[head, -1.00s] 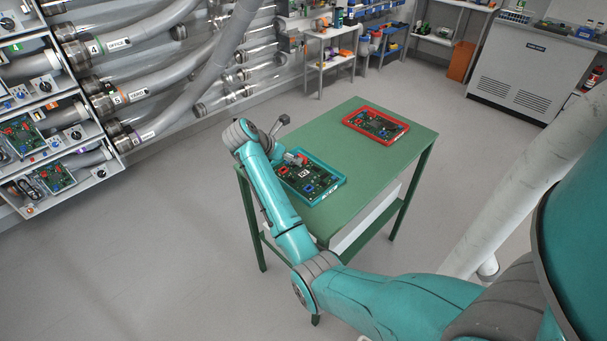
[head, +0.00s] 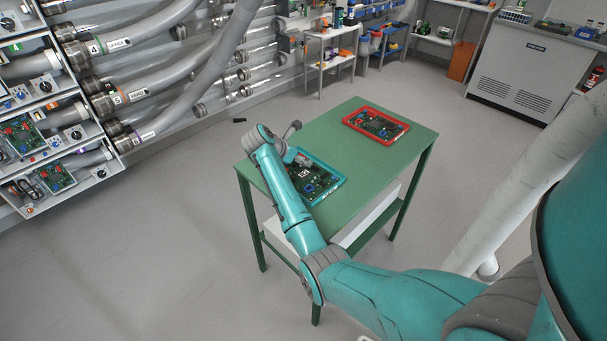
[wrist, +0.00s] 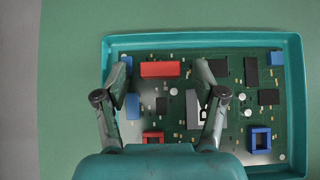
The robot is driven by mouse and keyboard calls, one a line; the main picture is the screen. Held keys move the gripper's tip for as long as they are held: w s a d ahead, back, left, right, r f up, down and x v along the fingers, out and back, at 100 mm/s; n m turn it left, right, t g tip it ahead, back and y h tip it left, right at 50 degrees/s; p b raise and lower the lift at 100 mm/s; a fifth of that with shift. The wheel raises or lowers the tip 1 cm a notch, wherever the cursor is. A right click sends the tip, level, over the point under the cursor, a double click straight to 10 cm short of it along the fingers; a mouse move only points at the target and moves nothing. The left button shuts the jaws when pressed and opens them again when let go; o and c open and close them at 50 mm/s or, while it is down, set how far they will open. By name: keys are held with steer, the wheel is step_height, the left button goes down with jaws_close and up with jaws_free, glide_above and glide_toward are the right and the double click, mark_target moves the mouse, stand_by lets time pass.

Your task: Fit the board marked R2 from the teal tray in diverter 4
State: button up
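The teal tray (head: 335,188) lies on the green table (head: 365,165), with a green circuit board (head: 322,176) in it. The board has a white mark that is too small to read surely. In the wrist view, the board (wrist: 180,105) fills the tray (wrist: 200,40) and carries red, blue, black and grey blocks. My gripper (wrist: 160,75) is open and empty over the board's left half, one finger on each side of a red block; its height is hard to tell. The pipe labelled 4 OFFICE (head: 118,43) is at the upper left in the head view.
A red tray (head: 403,137) with another board sits at the table's far right. Left, wall housings hold boards (head: 22,135), with pipe 5 (head: 117,98) below pipe 4. A dark object (head: 239,120) lies on the floor behind the table. Open floor separates the table and wall.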

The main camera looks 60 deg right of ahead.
jaws_close()
steer(key=shift+r, duration=0.1)
step_height(320, 180, up, 10)
stand_by(0.5)
